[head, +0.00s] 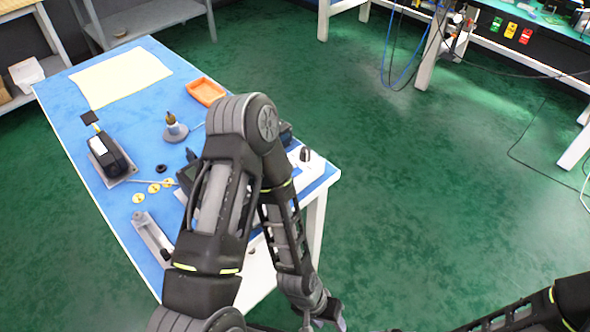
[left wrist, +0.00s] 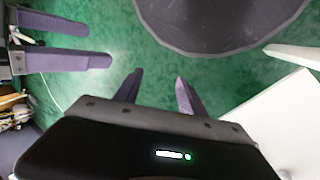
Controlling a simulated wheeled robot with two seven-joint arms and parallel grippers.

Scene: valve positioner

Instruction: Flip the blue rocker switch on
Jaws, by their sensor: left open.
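I cannot make out a blue rocker switch in either view. My left arm covers part of the blue-topped table (head: 120,205), and what lies behind it is hidden. A dark device (head: 286,134) and a white panel with a black knob (head: 305,154) show partly beside the arm. My left gripper (head: 326,318) hangs low beyond the table's near end, away from the tabletop things. In the left wrist view, its two fingers (left wrist: 158,92) are apart with nothing between them. The fingers of my right gripper (left wrist: 85,44) show at the upper left there, apart and empty.
On the table are a yellow sheet (head: 120,77), an orange tray (head: 206,91), a black device on a plate (head: 110,157), a small bottle-like thing (head: 174,127) and a metal bracket (head: 152,238). Open green floor (head: 430,210) lies to the right.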

